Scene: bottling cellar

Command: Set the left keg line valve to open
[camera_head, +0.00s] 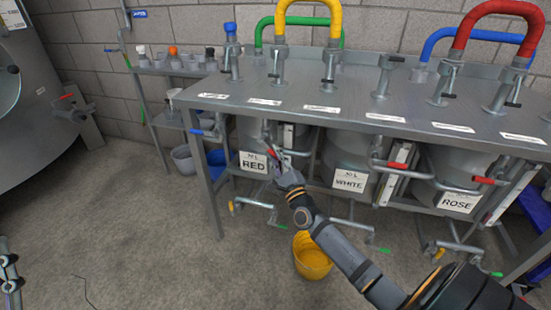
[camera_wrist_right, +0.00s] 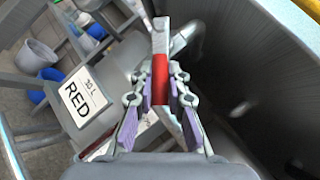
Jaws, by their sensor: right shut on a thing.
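The left keg, labelled RED (camera_head: 253,162), stands under the steel bench. Its line valve has a red-sleeved lever (camera_head: 272,153) at the keg's upper right. My right gripper (camera_head: 279,166) reaches up to this lever from below. In the right wrist view the red lever (camera_wrist_right: 160,78) lies between the two purple-padded fingers of the right gripper (camera_wrist_right: 160,90), which are shut on it. The lever's pivot is partly hidden. Part of my left gripper (camera_head: 8,275) shows at the lower left edge, away from the kegs; its jaws are unclear.
The WHITE keg (camera_head: 349,180) and ROSE keg (camera_head: 458,202) stand to the right, with their own red-handled valves. A yellow bucket (camera_head: 312,262) is on the floor below my right arm. The bench (camera_head: 345,112) overhangs the kegs. The floor at left is mostly clear.

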